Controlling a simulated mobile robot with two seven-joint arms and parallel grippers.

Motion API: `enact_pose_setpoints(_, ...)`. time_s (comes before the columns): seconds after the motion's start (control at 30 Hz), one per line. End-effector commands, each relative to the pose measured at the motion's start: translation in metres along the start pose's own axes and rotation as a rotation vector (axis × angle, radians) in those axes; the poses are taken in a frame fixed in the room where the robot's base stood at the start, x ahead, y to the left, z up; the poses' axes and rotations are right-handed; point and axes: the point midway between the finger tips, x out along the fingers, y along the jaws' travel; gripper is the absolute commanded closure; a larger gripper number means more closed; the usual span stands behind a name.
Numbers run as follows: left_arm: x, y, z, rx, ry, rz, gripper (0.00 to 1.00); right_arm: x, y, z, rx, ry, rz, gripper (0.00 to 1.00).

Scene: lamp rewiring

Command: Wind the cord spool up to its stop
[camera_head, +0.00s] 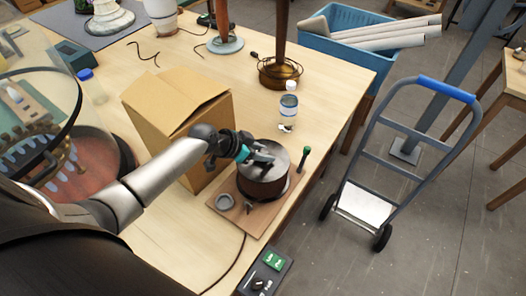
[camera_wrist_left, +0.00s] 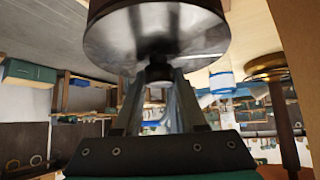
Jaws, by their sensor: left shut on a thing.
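The cord spool (camera_head: 264,188) is a dark brown drum with a shiny metal top, standing on a wooden board (camera_head: 222,203) on the table. My left gripper (camera_head: 262,157) reaches in from the left over the spool's top. The left gripper is shut on this knob. A green-topped post (camera_head: 304,158) stands at the board's right side. The cord's wound amount cannot be told. My right gripper does not show.
A bottle (camera_head: 288,107) stands behind the spool. A control box with a green label (camera_head: 266,272) is at the front edge. A hand truck (camera_head: 400,150) stands on the floor at right.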

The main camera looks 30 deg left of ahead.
Motion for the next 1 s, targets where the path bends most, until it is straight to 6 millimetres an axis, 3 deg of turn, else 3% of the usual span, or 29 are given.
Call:
enact_pose_setpoints(0.1, -0.0001, 0.0, 0.0002, 0.0, -0.001, 0.0, 1.0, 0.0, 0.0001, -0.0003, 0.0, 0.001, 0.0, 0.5)
enact_pose_setpoints(1.0, -0.0001, 0.0001, 0.0005, 0.0, -0.001, 0.001, 1.0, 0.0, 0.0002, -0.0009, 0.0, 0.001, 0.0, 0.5)
